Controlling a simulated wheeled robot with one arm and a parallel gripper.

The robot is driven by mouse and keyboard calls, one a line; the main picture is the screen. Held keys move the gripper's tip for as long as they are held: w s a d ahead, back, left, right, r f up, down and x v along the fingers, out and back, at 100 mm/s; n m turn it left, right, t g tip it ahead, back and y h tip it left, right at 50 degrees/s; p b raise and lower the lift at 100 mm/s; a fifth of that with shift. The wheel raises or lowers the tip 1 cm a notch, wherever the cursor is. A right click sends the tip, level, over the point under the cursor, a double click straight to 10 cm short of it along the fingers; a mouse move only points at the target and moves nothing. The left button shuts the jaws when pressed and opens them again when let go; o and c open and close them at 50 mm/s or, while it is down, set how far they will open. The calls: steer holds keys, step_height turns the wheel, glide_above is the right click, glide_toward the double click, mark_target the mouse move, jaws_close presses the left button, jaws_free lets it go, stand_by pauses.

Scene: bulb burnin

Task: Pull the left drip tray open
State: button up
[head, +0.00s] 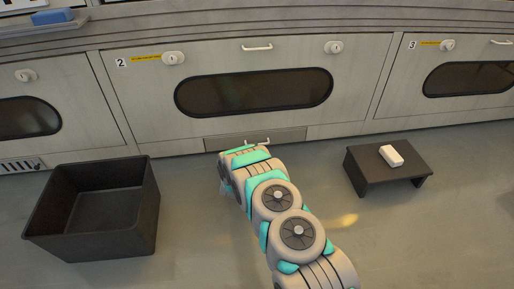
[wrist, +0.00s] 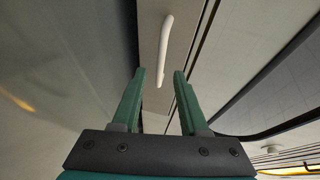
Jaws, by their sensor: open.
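A drip tray front (head: 288,137) is a low grey panel at floor level under the middle door marked 2, and it looks flush with the cabinet. Its pale bar handle (head: 258,142) shows just past the end of my arm. In the wrist view the white handle (wrist: 166,45) runs lengthwise up the picture on the grey tray front (wrist: 150,28). My gripper (wrist: 160,72) is open, with green fingers on either side of the handle's near end. I cannot tell whether the handle is deep between them. In the head view my fingers are mostly hidden by my wrist.
A black open bin (head: 95,210) stands on the floor at the left. A low dark stand (head: 372,172) at the right carries a small white block (head: 391,155). The middle door (head: 130,95) is shut. Floor between bin and stand is clear except for my arm.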

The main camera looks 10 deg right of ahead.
steer(key=shift+x, duration=2)
steer(key=shift+c, duration=0.2)
jaws_close()
